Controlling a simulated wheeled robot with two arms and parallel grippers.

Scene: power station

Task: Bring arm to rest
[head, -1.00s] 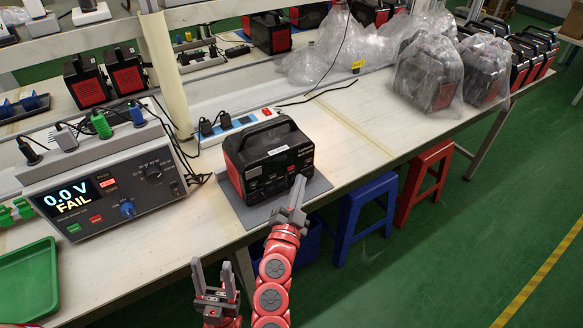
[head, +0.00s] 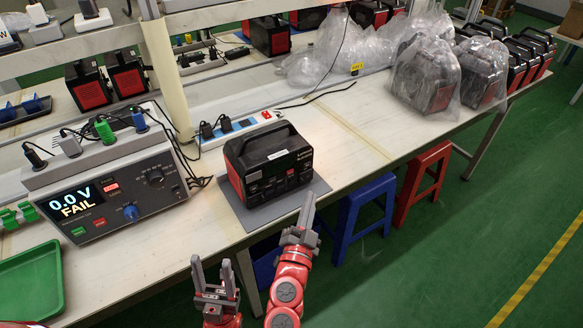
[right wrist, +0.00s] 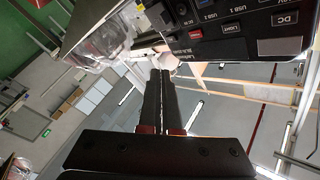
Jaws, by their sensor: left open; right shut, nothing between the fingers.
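My right gripper (head: 307,212) is shut and empty, in front of the table's front edge and just to the lower right of the power station. Its shut fingers also show in the right wrist view (right wrist: 158,90), with the power station's front panel (right wrist: 240,22) above them. My left gripper (head: 213,272) is open and empty, its fingers pointing up, in front of the table edge. The black and red power station (head: 270,165) stands upright on a grey mat (head: 262,214), apart from both grippers.
A tester (head: 110,198) reading "0.0 V FAIL" stands at left, with a green tray (head: 32,283) below it. Bagged units (head: 425,75) stand at the back right. Blue (head: 362,212) and red (head: 422,182) stools stand beside the table. Green floor at right is clear.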

